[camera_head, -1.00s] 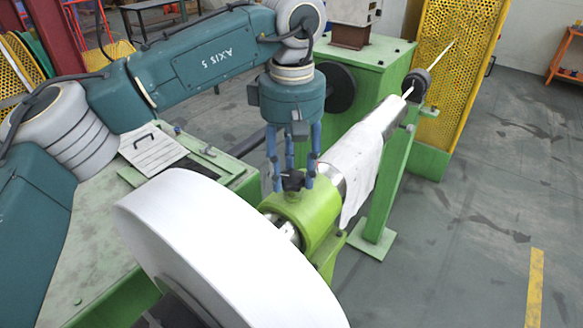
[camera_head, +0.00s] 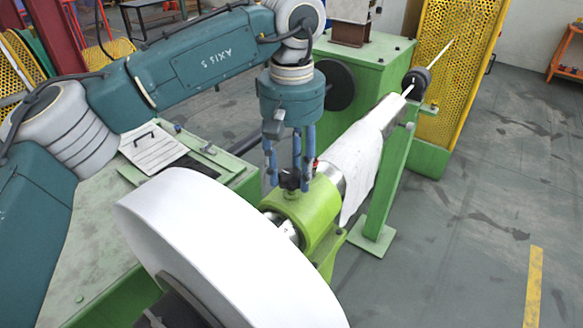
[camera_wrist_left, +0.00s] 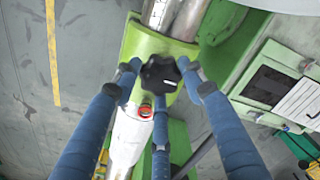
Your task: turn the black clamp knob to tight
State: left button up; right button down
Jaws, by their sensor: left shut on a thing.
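The black clamp knob (camera_head: 291,180) sits on top of the bright green clamp block (camera_head: 318,215). In the left wrist view the knob (camera_wrist_left: 160,80) has a lobed rim and a short white mark on its face. My left gripper (camera_head: 289,182) comes down from above with its blue fingers around the knob. In the left wrist view the gripper (camera_wrist_left: 160,82) has three fingers, shut on the knob's sides. A red spot (camera_wrist_left: 146,110) shows on the block beside the knob. My right gripper is not in view.
A large white drum (camera_head: 215,245) stands in front of the clamp block. A shiny shaft with a white cloth (camera_head: 352,170) runs back to a green post (camera_head: 388,190). A green cabinet (camera_head: 375,75) stands behind. The floor at the right is clear.

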aim_at(292, 176)
pick_arm(q)
jog(key=o, duration=1.2)
jog(key=shift+c, duration=0.2)
jog(key=shift+s, duration=0.1)
notch_tip(292, 176, up, 12)
